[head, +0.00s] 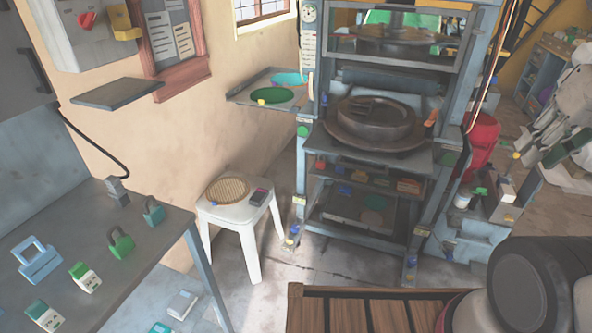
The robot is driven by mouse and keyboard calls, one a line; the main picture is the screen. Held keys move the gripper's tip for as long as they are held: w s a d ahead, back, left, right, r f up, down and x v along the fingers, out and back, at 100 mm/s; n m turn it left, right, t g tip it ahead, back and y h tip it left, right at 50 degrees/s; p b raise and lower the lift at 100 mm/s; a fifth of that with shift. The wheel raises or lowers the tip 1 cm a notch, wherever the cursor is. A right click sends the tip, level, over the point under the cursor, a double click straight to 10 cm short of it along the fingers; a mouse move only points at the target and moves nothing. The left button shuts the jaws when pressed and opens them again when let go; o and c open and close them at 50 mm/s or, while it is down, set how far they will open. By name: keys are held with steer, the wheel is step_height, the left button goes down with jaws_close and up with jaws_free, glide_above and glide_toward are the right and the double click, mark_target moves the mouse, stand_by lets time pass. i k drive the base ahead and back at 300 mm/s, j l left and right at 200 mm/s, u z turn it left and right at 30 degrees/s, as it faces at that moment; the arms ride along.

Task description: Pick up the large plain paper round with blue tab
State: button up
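A tan round (227,188) with a woven-looking or patterned face lies flat on the white stool (250,215), left of the press. A small blue spot shows at its near edge; I cannot tell whether this is a tab or whether the round is paper. A green round (270,95) with a small yellow tab lies on the grey side shelf (240,97) of the press. A teal piece (290,78) lies behind it. No large plain paper round with a blue tab can be made out for certain. My gripper is not in view; a dark part of my arm fills the lower right corner.
The press (375,125) stands at centre with a dark round plate and lower shelves. A grey bench (100,250) with padlocks and tags is at left. A wooden slatted surface (385,312) is in front. Some floor is clear before the stool.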

mark_target(228, 190)
steer(key=i+j+u, duration=0.25)
steer(key=i, duration=0.3)
steer(key=l+u, duration=0.1)
steer(key=u, duration=1.35)
